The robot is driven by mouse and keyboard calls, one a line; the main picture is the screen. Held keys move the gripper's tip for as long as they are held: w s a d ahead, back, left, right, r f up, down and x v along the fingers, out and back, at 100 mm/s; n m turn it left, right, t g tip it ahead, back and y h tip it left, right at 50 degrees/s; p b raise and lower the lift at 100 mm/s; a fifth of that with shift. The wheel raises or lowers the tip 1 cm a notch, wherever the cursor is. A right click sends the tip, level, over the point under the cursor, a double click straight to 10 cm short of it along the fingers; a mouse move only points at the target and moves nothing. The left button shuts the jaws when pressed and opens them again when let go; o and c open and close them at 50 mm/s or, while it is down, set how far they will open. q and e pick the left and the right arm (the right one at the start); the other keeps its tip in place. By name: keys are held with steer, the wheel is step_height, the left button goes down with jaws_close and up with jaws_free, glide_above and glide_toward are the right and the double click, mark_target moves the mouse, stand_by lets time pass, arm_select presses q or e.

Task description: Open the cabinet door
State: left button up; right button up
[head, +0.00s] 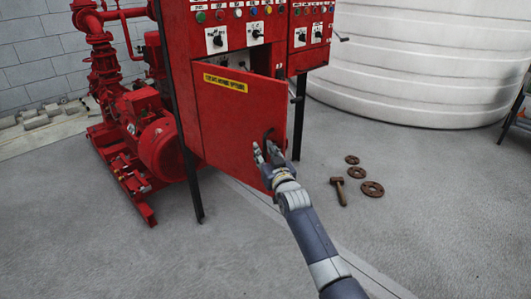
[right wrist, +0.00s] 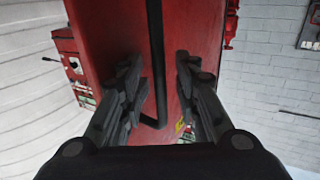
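The red cabinet door (head: 232,120) with a yellow label stands ajar in the head view, swung out from the red cabinet (head: 180,60). A dark gap shows above its top edge. Its black handle (head: 268,134) is near the door's right edge. My right gripper (head: 265,152) is at the handle. In the right wrist view its fingers (right wrist: 158,80) are apart, one on each side of the black handle bar (right wrist: 156,50), with a gap to the bar on both sides. My left gripper is in neither view.
Red pump machinery (head: 150,135) stands left of the cabinet. A large white tank (head: 420,65) is behind on the right. A rusty hammer (head: 339,190) and rusty flanges (head: 372,189) lie on the floor right of the door. The floor in front is mostly clear.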

steer(key=v, duration=1.2)
stand_by(0.3)
